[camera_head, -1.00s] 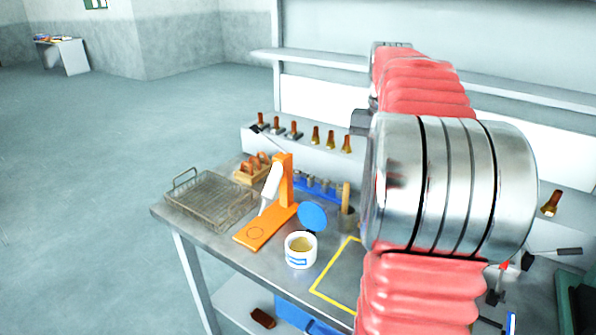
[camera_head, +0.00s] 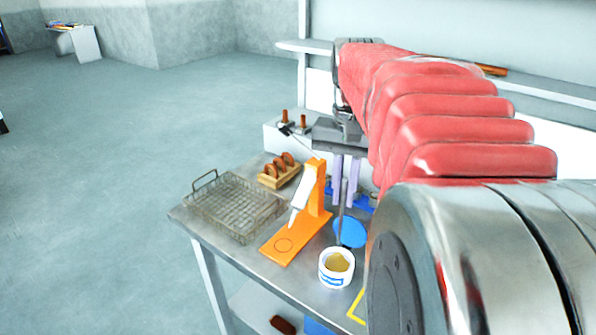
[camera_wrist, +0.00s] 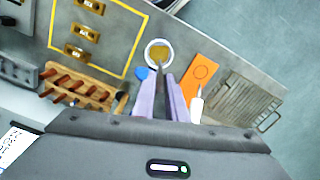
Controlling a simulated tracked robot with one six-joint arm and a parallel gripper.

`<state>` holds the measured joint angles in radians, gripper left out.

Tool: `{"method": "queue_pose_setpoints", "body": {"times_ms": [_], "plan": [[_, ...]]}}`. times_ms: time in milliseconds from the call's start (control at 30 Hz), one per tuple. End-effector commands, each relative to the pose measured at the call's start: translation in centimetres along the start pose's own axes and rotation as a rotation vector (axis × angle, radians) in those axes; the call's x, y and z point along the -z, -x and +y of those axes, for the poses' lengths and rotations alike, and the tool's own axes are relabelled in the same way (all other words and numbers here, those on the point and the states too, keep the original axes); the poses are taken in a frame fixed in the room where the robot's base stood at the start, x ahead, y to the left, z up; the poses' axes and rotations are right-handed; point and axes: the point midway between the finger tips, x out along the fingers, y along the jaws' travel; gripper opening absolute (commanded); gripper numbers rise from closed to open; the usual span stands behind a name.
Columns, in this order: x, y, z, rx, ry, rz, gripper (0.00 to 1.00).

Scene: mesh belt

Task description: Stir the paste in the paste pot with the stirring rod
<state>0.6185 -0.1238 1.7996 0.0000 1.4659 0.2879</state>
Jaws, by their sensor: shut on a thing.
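The paste pot (camera_head: 337,280) is a white tub with a blue label and tan paste (camera_head: 337,262) inside. It stands upright on the bench near the front edge. My gripper (camera_head: 346,182) has pale purple fingers and is shut on the grey stirring rod (camera_head: 341,218), which points down toward the pot. The rod's lower end shows at the pot's far rim; I cannot tell whether it touches the paste. In the wrist view, the rod (camera_wrist: 160,78) runs from between the fingers toward the pot (camera_wrist: 148,53).
An orange stand (camera_head: 316,190) with a white tube stands left of the pot. A blue disc (camera_head: 350,232) lies close behind the pot. A wire basket (camera_head: 232,205) and a wooden rack (camera_head: 280,172) are farther left.

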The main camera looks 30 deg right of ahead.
Motion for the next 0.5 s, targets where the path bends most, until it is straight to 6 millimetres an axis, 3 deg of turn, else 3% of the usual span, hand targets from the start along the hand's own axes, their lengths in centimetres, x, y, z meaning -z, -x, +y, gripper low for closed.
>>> {"method": "queue_pose_setpoints", "body": {"times_ms": [500], "plan": [[0.0, -1.3, 0.2, 0.000, -0.005, 0.000, 0.00]]}}
